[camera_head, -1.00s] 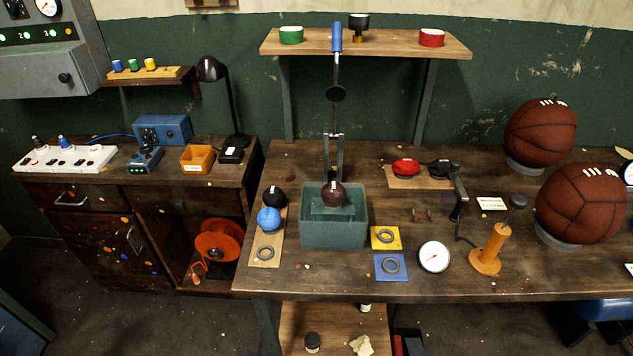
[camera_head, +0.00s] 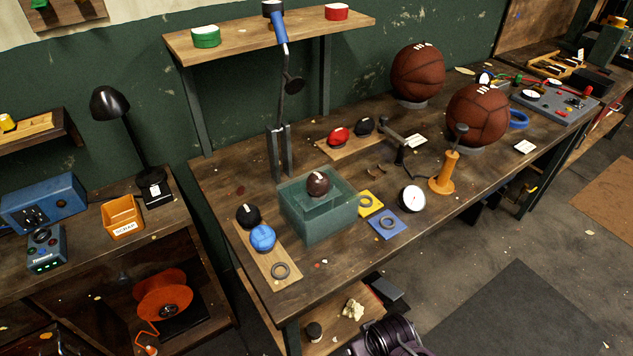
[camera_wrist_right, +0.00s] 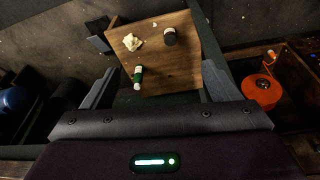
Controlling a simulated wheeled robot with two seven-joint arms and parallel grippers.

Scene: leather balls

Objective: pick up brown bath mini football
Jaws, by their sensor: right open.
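The brown mini football (camera_head: 318,184) is a small dark brown ball with a pale mark on top. It sits in the green water bath (camera_head: 318,222), a box-shaped tank on the workbench. My right gripper (camera_wrist_right: 158,70) is open and empty in the right wrist view, its two fingers wide apart. That view looks down on a low wooden shelf, and the football does not show there. A dark purple part of my arm shows at the bottom of the head view, below the bench's front edge and well apart from the ball. My left gripper is not in view.
A black ball (camera_head: 248,214) and a blue ball (camera_head: 262,238) lie on a wooden board left of the bath. A lever press (camera_head: 281,150) stands behind it.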

